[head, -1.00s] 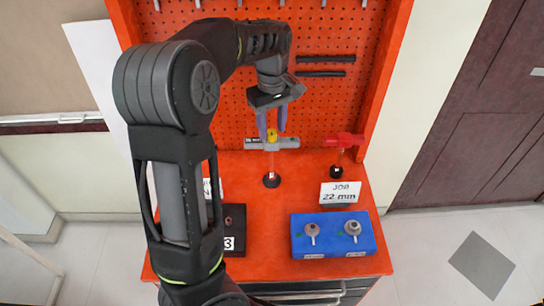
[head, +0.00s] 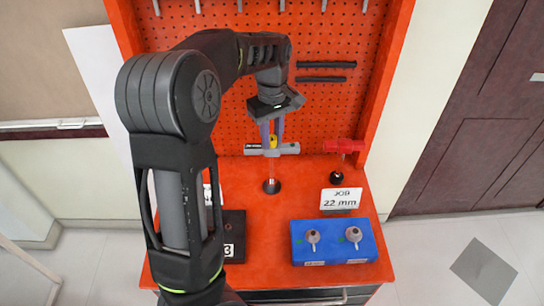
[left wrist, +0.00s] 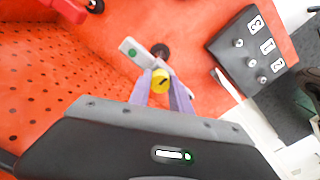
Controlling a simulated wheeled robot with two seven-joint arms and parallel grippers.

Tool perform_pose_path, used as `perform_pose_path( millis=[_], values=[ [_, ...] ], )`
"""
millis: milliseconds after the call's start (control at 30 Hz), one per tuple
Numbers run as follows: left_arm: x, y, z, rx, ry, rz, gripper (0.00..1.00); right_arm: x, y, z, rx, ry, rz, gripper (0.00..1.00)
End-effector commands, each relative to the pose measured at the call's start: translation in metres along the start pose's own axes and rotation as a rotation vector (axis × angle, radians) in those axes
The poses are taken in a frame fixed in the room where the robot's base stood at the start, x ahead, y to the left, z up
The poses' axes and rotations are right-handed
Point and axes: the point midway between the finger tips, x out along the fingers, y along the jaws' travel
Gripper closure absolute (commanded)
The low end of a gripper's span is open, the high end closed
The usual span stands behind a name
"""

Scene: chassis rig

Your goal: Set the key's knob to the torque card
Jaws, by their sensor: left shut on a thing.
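The key is a grey T-shaped tool whose crossbar (head: 287,149) sits on an upright shaft over a round black foot (head: 271,187). Its yellow knob (left wrist: 161,82) is on top of the crossbar, with a dark mark on its face. My left gripper (head: 272,134) comes down from above and is shut on the knob, its purple fingers on either side. The crossbar end with a green dot (left wrist: 132,51) shows in the left wrist view. A white card (head: 207,194) behind my left arm is mostly hidden, and its text cannot be read. My right gripper is out of view.
A card reading "JOB 22 mm" (head: 341,199) stands before a red-handled tool (head: 344,146). A blue block (head: 334,253) holds two sockets. A black numbered block (head: 234,222) is partly behind my left arm. The pegboard (head: 330,105) rises behind the red bench.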

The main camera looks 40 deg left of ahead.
Motion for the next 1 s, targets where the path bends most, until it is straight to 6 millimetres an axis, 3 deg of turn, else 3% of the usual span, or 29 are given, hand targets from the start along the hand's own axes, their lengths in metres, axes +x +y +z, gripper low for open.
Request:
perform_pose_path(
  millis=[467,1000],
  values=[
    [-0.0003,0.0,-0.0001,0.052,0.0,0.0,0.99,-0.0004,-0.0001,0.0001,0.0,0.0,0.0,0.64],
    [-0.0004,-0.0002,-0.0003,0.928,0.0,0.0,0.99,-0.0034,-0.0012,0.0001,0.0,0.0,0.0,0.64]
  ],
)
